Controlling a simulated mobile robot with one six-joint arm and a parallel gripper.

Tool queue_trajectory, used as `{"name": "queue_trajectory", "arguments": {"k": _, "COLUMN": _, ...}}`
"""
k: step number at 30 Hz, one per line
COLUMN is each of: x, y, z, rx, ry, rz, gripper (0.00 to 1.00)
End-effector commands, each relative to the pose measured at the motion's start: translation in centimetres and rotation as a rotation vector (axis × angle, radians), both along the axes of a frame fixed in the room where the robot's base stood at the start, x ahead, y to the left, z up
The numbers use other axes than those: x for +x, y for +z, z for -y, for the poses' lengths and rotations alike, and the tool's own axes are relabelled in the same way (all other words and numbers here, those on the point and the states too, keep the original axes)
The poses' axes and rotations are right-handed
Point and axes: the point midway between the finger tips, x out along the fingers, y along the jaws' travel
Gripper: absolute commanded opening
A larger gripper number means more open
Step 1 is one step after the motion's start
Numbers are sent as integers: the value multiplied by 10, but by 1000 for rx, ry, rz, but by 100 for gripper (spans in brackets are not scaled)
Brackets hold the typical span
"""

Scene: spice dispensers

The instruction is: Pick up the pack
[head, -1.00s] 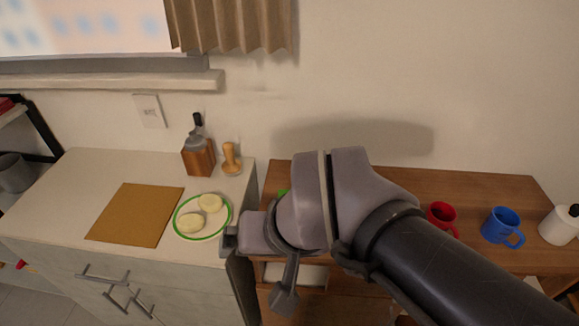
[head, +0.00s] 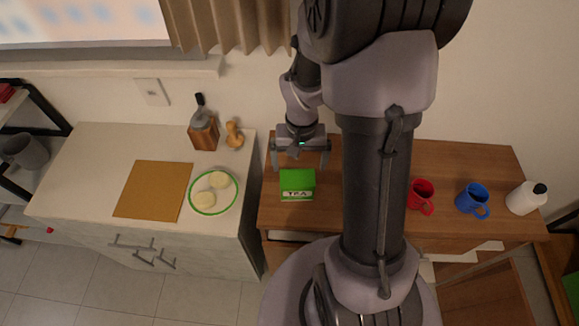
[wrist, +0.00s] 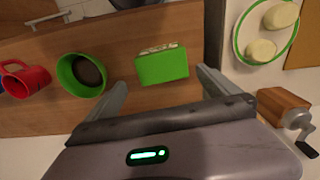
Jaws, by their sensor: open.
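The green pack (head: 297,185), marked "TEA" on its front, stands on the wooden cabinet top (head: 275,216) near its left end. It also shows in the wrist view (wrist: 162,66), ahead of my gripper and between the lines of its fingers. My gripper (head: 300,170) is open and empty, pointing down behind and above the pack in the head view. In the wrist view its two fingers (wrist: 163,90) are spread wide on either side of the pack. I cannot tell the exact height of the fingertips over the top.
A green bowl (wrist: 82,75) with dark contents stands beside the pack. A red mug (head: 421,194), a blue mug (head: 472,198) and a white bottle (head: 525,198) stand to the right. On the left counter are a plate (head: 228,204), a board (head: 152,190) and a grinder (head: 203,130).

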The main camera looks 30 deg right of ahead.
Motion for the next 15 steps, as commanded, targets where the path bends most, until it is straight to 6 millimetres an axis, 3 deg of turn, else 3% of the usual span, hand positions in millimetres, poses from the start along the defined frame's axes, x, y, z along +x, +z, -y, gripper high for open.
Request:
{"name": "queue_trajectory", "arguments": {"k": 1, "x": -1, "y": -20, "z": -1, "rx": 2, "ry": 0, "rz": -3, "gripper": 100}}
{"name": "queue_trajectory", "arguments": {"k": 3, "x": -1, "y": -38, "z": 0, "rx": 1, "ry": 1, "rz": -3, "gripper": 100}}
{"name": "queue_trajectory", "arguments": {"k": 10, "x": 0, "y": -68, "z": -1, "rx": 1, "ry": 0, "rz": 0, "gripper": 100}}
{"name": "queue_trajectory", "arguments": {"k": 15, "x": 2, "y": -103, "z": -3, "rx": 0, "ry": 0, "rz": -1, "gripper": 100}}
